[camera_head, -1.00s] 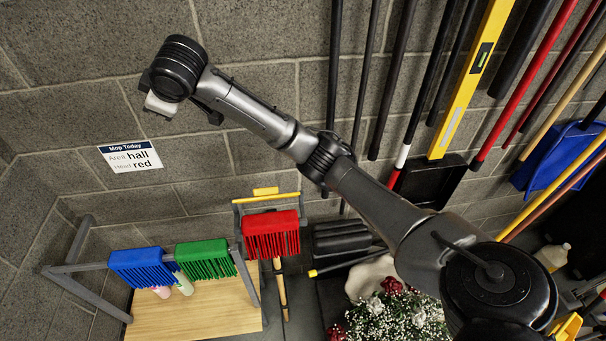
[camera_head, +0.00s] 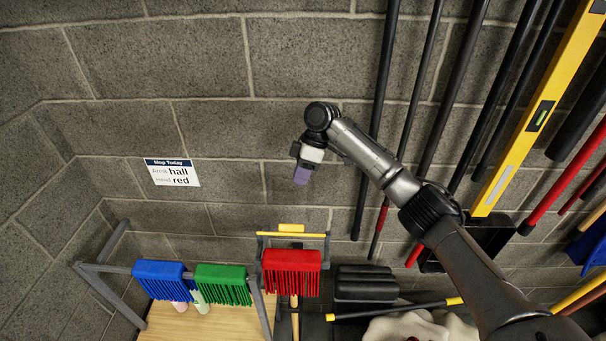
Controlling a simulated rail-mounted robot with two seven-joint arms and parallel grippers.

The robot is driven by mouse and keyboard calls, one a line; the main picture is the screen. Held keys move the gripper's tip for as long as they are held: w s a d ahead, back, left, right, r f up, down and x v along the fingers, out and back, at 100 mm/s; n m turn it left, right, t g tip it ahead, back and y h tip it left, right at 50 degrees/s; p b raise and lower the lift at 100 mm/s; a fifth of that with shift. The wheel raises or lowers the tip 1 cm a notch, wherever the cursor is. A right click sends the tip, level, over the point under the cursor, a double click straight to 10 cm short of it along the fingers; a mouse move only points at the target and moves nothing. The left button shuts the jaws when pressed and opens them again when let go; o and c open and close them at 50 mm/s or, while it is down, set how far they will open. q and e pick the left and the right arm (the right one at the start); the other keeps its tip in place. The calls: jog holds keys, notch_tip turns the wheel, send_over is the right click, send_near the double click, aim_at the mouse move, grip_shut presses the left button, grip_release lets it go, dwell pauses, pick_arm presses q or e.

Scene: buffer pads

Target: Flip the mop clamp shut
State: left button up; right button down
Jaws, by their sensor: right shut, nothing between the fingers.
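The mop clamp, a grey frame with a yellow bar and yellow tab (camera_head: 291,229), stands up behind the red mop head (camera_head: 292,272). The bar is raised above the top of the red strands. A light wooden handle (camera_head: 294,318) shows below the red head. My right gripper (camera_head: 301,181) is shut and empty. It points down in front of the wall, above the yellow tab in the picture and apart from it. My left gripper is not in view.
A blue mop head (camera_head: 160,277) and a green mop head (camera_head: 222,284) hang on a grey rack left of the clamp, above a wooden board (camera_head: 225,325). A sign (camera_head: 172,172) on the wall reads hall, red. Poles and a yellow level (camera_head: 540,115) hang at right.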

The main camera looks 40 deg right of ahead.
aim_at(292, 230)
jog(key=shift+s+a+f+p, duration=0.4)
jog(key=shift+a+f, duration=0.5)
jog(key=shift+f, duration=0.5)
jog(key=shift+s+a+f+p, duration=0.4)
jog(key=shift+a+f, duration=0.45)
jog(key=shift+f, duration=0.55)
jog(key=shift+s+a+f+p, duration=0.4)
jog(key=shift+a+f, duration=0.5)
jog(key=shift+f, duration=0.5)
